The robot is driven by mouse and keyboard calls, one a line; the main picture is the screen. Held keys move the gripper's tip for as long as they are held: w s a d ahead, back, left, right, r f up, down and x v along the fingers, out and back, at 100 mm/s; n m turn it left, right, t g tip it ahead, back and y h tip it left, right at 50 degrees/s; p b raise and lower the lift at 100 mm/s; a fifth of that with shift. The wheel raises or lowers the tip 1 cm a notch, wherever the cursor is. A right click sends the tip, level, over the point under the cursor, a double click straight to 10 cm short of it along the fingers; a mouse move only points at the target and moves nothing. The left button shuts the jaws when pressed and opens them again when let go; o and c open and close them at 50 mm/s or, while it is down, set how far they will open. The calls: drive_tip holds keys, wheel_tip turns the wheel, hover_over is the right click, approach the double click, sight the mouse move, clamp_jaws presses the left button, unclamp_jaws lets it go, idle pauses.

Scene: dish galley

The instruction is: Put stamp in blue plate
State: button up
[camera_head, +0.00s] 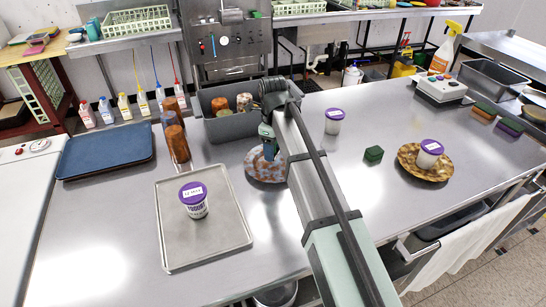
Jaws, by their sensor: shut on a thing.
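My gripper (269,142) is above the blue plate (262,174), a round plate with a mottled blue-grey and brown pattern on the steel counter. The stamp is small and partly hidden by the fingers. I cannot tell whether it touches the plate. My arm covers the plate's right edge.
A grey tray (225,236) with a purple-lidded tub (194,201) lies left. A grey bin (218,129) stands behind the plate, brown cups (177,144) to its left. Right are another tub (334,121), a green block (374,154) and a yellow-brown plate (409,168) with a tub.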

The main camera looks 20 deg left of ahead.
drive_tip(key=shift+f, duration=1.9)
drive_tip(key=shift+f, duration=0.1)
drive_tip(key=o, duration=1)
drive_tip(key=shift+o, duration=0.2)
wheel_tip(320, 180, up, 12)
drive_tip(key=shift+r, duration=0.15)
